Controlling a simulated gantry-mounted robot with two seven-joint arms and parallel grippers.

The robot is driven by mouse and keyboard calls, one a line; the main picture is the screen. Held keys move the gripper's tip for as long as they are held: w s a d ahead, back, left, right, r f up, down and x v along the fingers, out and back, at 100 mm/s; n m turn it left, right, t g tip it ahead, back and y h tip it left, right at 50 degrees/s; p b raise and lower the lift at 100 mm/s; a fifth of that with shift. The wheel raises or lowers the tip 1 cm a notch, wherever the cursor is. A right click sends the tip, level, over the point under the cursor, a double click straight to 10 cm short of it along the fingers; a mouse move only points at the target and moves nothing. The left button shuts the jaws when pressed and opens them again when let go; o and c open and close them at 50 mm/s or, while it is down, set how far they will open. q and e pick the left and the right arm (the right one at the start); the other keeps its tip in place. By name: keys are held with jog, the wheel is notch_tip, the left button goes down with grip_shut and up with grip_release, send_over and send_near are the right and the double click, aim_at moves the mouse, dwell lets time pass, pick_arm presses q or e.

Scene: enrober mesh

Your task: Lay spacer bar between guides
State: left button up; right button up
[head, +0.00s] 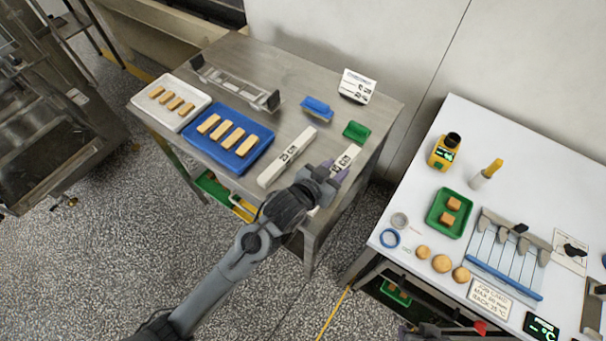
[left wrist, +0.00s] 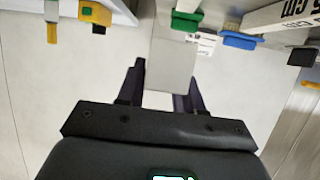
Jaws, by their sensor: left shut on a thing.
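My left gripper (head: 328,174) is shut on a short white spacer bar (head: 346,157) with a black printed label, too small to read surely. It holds the bar near the right edge of the steel table. In the left wrist view, the pale bar (left wrist: 172,66) sits between the two dark fingers. A longer white bar (head: 287,157) marked 25 cm lies on the table just left of the gripper; it also shows in the left wrist view (left wrist: 285,14). A metal fixture (head: 236,86), which looks like the guides, stands at the table's back left.
The steel table (head: 290,92) also bears a white tray (head: 152,114) and a blue tray (head: 262,155) of biscuit bars, a blue brush-like item (head: 316,108), a green block (head: 356,130) and a sign card (head: 356,86). A white table (head: 420,205) stands to the right.

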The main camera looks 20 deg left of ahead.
pick_arm(q)
jog(key=a+f, duration=0.2)
jog(key=a, duration=0.1)
jog(key=a+f, duration=0.1)
jog(key=a, duration=0.2)
jog(key=w+a+f, duration=0.1)
jog(key=a+f, duration=0.1)
jog(key=a, duration=0.1)
jog(key=shift+a+f, duration=0.1)
jog(key=shift+f, duration=0.2)
notch_tip(320, 180, down, 2)
jog(key=shift+f+b, duration=0.15)
jog(key=shift+b, duration=0.15)
jog(key=shift+f+p, duration=0.35)
jog(key=shift+p, duration=0.05)
jog(key=shift+f, duration=0.25)
jog(key=shift+f, duration=0.15)
jog(key=o, duration=1.1)
